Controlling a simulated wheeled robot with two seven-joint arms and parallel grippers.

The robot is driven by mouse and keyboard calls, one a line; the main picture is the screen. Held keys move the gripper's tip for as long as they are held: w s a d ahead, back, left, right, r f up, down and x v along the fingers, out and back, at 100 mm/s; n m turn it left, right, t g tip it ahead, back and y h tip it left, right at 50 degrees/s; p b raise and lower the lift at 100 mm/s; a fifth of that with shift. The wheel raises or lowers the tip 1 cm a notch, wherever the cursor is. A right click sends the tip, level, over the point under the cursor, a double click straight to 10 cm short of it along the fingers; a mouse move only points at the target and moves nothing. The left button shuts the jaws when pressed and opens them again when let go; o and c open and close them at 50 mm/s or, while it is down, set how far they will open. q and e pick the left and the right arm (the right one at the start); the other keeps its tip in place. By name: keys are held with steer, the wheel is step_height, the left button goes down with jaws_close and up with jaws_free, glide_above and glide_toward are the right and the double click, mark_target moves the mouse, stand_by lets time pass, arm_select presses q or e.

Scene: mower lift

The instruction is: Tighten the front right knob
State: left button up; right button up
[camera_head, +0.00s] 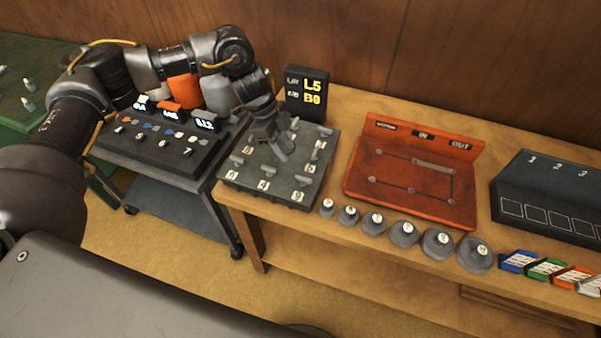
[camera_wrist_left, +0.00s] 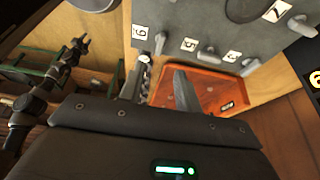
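A dark grey board (camera_head: 230,181) on the wooden table carries several grey lever knobs and white number labels. The knob at its front right corner (camera_head: 302,181) stands by a label at the near edge. My left gripper (camera_head: 283,150) reaches down over the middle of the board, behind that knob. In the left wrist view the two fingers of my left gripper (camera_wrist_left: 163,68) are apart with nothing clearly between them. A knob (camera_wrist_left: 160,42) shows just beyond the fingertips; contact cannot be told. An arm with a gripper (camera_wrist_left: 80,46), seemingly my right, is small there.
A black display (camera_head: 307,92) reading L5 and B9 stands behind the board. An orange panel (camera_head: 360,185) is to its right. Several grey weights (camera_head: 404,234) line the table's front. A dark cart (camera_head: 160,155) stands left. A dark box (camera_head: 545,195) is far right.

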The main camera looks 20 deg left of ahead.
mark_target(302, 178)
arm_select(q)
steer(key=p+x, duration=0.3)
steer(key=x, duration=0.7)
steer(key=shift+d+r+p, duration=0.1)
steer(key=shift+d+p, duration=0.05)
steer(key=shift+p, duration=0.25)
steer(key=shift+d+f, duration=0.1)
steer(key=shift+f, duration=0.35)
jaws_close()
